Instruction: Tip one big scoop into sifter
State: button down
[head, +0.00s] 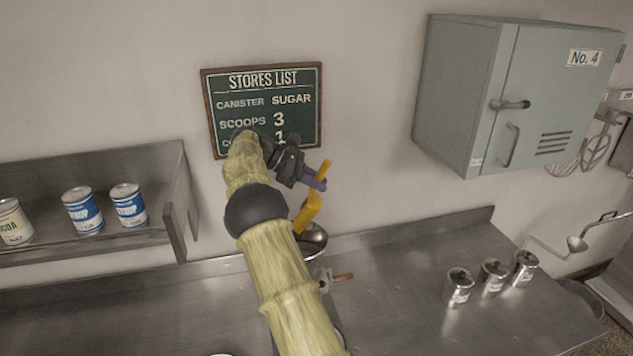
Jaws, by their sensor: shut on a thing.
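My gripper (315,183) is shut on a yellow scoop (308,214), above the counter and in front of the wall. The scoop's upper part sticks up beyond the purple fingers, and its lower part slants down to the left. The metal sifter (314,241) stands on the counter just below the scoop's lower end, with a side crank and wooden knob (343,277). My arm hides the sifter's left side. I cannot see what is in the scoop or sifter, or whether the two touch.
Several metal canisters, one nearest (459,291), stand at the right of the counter (400,290). A stores list board (263,87) shows sugar and scoops 3; my arm hides its lower line. A grey cabinet (470,95) juts out upper right. A shelf (160,236) holds tins at left.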

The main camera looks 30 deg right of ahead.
jog(key=shift+r, duration=1.5)
jog(key=shift+r+t+y, duration=0.4)
jog(key=shift+t+y, duration=0.5)
jog(key=shift+y, duration=0.2)
jog(key=shift+s+d+r+m+t+y, duration=0.1)
jog(key=shift+r+m+t+y, duration=0.05)
jog(key=shift+t+y, duration=0.25)
jog(key=shift+s+d+r+m+t+y, duration=0.15)
jog(key=shift+t+y, duration=0.15)
jog(key=shift+y, duration=0.2)
jog(key=shift+a+t, duration=0.15)
jog(key=shift+t, duration=0.15)
jog(key=shift+w+a+f, duration=0.1)
jog(key=shift+w, duration=0.1)
jog(key=shift+w, duration=0.1)
